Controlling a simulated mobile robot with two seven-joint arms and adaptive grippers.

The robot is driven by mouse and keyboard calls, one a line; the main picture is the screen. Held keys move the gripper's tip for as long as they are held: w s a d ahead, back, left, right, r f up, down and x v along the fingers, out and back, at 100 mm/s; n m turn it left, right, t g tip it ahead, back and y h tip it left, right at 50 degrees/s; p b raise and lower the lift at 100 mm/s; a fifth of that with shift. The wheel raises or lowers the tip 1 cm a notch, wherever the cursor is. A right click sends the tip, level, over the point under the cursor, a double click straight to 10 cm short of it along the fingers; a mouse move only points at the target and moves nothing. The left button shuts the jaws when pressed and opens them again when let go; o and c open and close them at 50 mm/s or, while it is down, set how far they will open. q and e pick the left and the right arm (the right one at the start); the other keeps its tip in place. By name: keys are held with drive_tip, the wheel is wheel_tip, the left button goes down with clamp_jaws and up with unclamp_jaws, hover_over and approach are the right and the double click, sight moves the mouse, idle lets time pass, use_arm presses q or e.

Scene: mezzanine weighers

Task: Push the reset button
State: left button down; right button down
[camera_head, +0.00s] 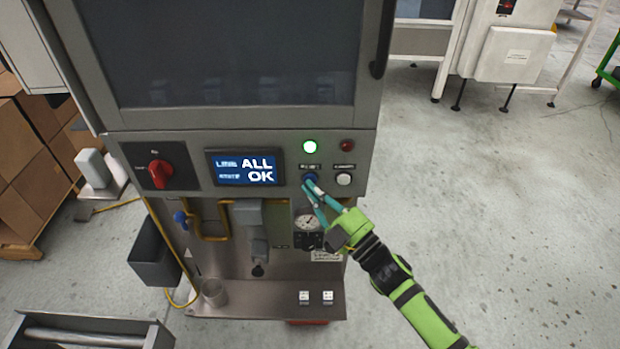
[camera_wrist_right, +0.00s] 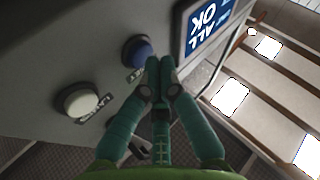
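A blue button (camera_head: 309,179) sits on the machine's grey control panel, below a lit green lamp (camera_head: 310,147). The blue button also shows in the wrist view (camera_wrist_right: 138,52). A white button (camera_head: 344,179) sits to its right; it also shows in the wrist view (camera_wrist_right: 77,101). The small button labels are too blurred to read surely. My right gripper (camera_head: 314,187) is shut and empty, its fingertips right at the blue button's lower edge. In the wrist view the fingertips (camera_wrist_right: 160,62) lie together beside the blue button; I cannot tell whether they touch it. My left gripper is not in view.
A screen (camera_head: 246,167) reads "ALL OK". A red rotary switch (camera_head: 160,173) is at the panel's left and an unlit red lamp (camera_head: 347,145) at its right. A gauge (camera_head: 308,223) and yellow pipes lie below. Open floor (camera_head: 490,190) is on the right.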

drive_tip(key=shift+s, duration=0.45)
drive_tip(key=shift+s, duration=0.1)
drive_tip(key=s+p, duration=0.2)
drive_tip(key=s, duration=0.2)
drive_tip(key=shift+s, duration=0.4)
idle(0.5)
